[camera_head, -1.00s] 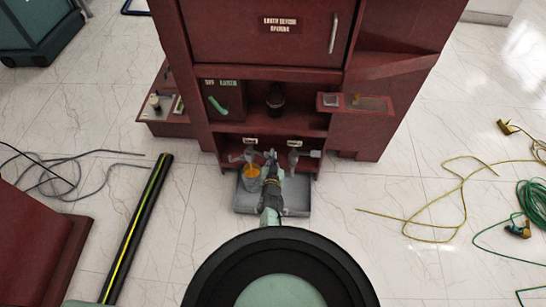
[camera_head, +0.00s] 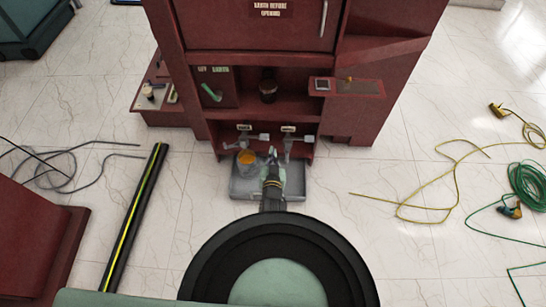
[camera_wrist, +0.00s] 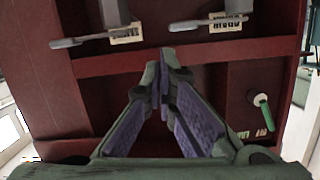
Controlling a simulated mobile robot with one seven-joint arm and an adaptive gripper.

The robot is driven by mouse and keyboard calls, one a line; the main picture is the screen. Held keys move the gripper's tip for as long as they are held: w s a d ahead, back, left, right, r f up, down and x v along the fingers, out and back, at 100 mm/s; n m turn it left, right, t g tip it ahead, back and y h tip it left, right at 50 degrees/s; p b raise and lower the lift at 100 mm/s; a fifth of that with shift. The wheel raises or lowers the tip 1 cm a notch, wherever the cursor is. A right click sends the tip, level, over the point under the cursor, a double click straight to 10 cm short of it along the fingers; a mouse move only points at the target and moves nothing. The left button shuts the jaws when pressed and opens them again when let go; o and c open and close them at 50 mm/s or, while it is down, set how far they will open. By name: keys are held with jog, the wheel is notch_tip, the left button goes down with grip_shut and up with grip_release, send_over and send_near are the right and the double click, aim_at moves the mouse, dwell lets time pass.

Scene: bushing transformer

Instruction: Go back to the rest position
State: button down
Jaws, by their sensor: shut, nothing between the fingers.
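My gripper (camera_head: 273,163) is shut and empty in front of the red cabinet (camera_head: 238,35), above the grey tray (camera_head: 290,187) at its foot. In the wrist view my gripper (camera_wrist: 163,62) has its fingertips together, with nothing between them. Much of my arm below the gripper is hidden behind its large round black and pale green part in the head view.
Two lever valves (camera_head: 245,137) (camera_head: 289,140) with labels are in the cabinet's lower opening. A container with orange contents (camera_head: 247,158) is by the tray. A striped black pole (camera_head: 135,215) and dark cables (camera_head: 60,170) lie left, yellow (camera_head: 430,205) and green (camera_head: 527,187) cables right.

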jog(key=shift+s+r, duration=0.15)
jog(key=shift+s, duration=0.2)
dwell(0.3)
